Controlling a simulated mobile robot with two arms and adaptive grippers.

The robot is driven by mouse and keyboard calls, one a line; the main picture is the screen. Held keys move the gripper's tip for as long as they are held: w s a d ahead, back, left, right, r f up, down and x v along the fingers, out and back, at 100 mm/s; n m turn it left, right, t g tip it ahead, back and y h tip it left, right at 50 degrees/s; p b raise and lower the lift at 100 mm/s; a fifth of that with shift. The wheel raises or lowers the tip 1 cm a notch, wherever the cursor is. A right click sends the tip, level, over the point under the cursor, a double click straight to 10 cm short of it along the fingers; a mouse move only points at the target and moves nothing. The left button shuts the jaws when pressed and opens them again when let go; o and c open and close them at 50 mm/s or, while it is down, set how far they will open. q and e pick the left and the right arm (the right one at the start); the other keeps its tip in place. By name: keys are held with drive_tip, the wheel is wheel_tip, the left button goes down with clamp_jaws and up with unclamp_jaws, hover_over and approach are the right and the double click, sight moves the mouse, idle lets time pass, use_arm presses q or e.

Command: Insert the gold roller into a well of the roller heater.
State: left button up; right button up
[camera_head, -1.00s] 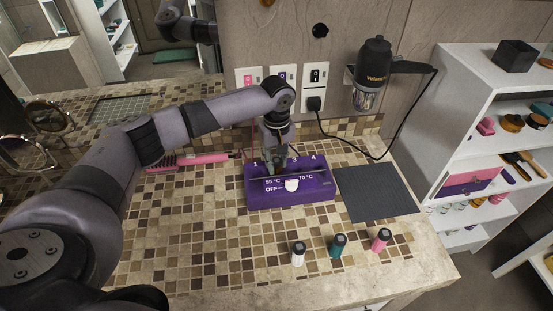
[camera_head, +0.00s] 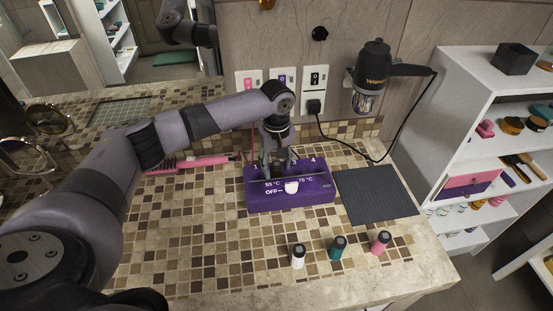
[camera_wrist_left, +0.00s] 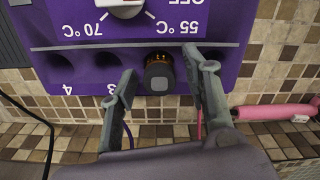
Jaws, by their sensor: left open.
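The purple roller heater (camera_head: 315,198) stands on the tiled counter, with numbered wells along its back and a white dial in front. In the left wrist view, a dark-capped roller with a gold band (camera_wrist_left: 159,75) stands at the well between 1 and 3 on the heater (camera_wrist_left: 250,28). Its lower body is hidden, so its depth cannot be told. My left gripper (camera_head: 277,172) is over that well. In the left wrist view its fingers (camera_wrist_left: 158,72) are open, one on each side of the roller. Wells 3 and 4 look empty. My right gripper is out of view.
White (camera_head: 298,256), teal (camera_head: 338,248) and pink (camera_head: 380,242) rollers stand near the counter's front edge. A dark mat (camera_head: 375,194) lies right of the heater. A pink tool (camera_head: 205,160) lies behind left. A hair dryer (camera_head: 372,68) hangs on the wall.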

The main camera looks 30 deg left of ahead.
use_arm(q)
wheel_tip(320, 180, up, 12)
drive_tip(key=b, duration=0.2)
drive_tip(key=shift+r+b, duration=0.15)
drive_tip(key=shift+b, duration=0.15)
idle(0.4)
